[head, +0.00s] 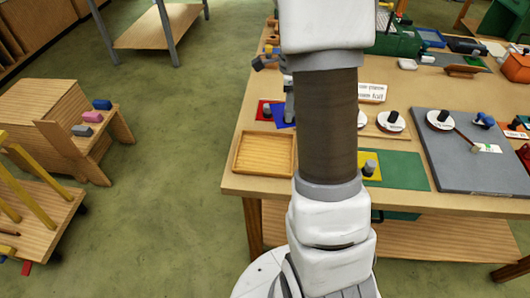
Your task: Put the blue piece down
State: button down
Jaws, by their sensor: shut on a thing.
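The blue piece (279,116) is a flat pane near the left side of the workbench, partly hidden behind my arm. My gripper (289,104) points down at it from above, mostly hidden by the arm, and is shut on it. Whether the piece touches the bench cannot be told. A red piece (262,104) with a grey knob lies right beside it on the left. A yellow piece (376,178) with a grey knob lies on the green mat (407,172), right of the arm.
An empty-looking wooden tray (237,155) stands at the bench's front left corner. A grey board (470,165) with tools lies to the right. White round items with black knobs (391,121) and a sign (372,92) stand behind the mat. My arm hides the bench middle.

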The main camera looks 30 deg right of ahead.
jog(key=d+m, duration=0.1)
jog(key=m, duration=0.1)
jog(key=d+m, duration=0.1)
jog(key=shift+s+d+r, duration=0.3)
jog(key=shift+s+r, duration=0.1)
jog(key=shift+m, duration=0.3)
jog(key=a+f, duration=0.2)
jog(key=a, duration=0.1)
jog(key=a+f, duration=0.2)
jog(key=a, duration=0.2)
jog(key=s+a+f, duration=0.1)
jog(key=a+f, duration=0.1)
jog(key=a, duration=0.2)
jog(key=shift+a+f, duration=0.1)
jog(key=shift+f, duration=0.25)
jog(key=shift+s+a+f, duration=0.1)
jog(key=shift+a+f, duration=0.05)
jog(key=shift+f, duration=1.95)
jog(key=shift+f, duration=0.2)
jog(key=c, duration=0.5)
grip_release()
jog(key=shift+r, duration=0.1)
